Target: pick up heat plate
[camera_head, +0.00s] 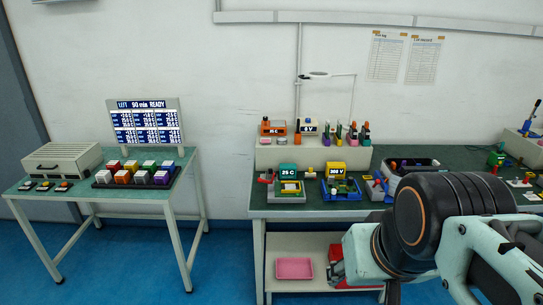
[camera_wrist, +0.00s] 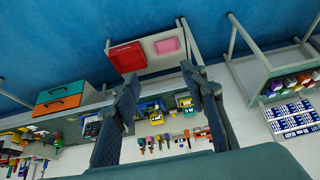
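No object in view is plainly marked as the heat plate. A likely candidate is the grey unit with a teal 25 C display (camera_head: 287,171), at the left front of the green-topped bench in the head view. Beside it is a blue tray unit with a yellow 300 V display (camera_head: 335,170). My gripper (camera_wrist: 159,74) is open and empty in the wrist view, its two dark fingers wide apart. The wrist view is turned over, with the bench's small units beyond the fingers. My gripper is apart from them all.
A pink tray (camera_head: 294,268) and a red bin (camera_head: 336,262) sit on the lower shelf. A side table at left holds a grey box (camera_head: 62,161), a rack of coloured blocks (camera_head: 137,180) and a display board (camera_head: 147,122). Blue floor (camera_head: 225,250) lies clear between table and bench.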

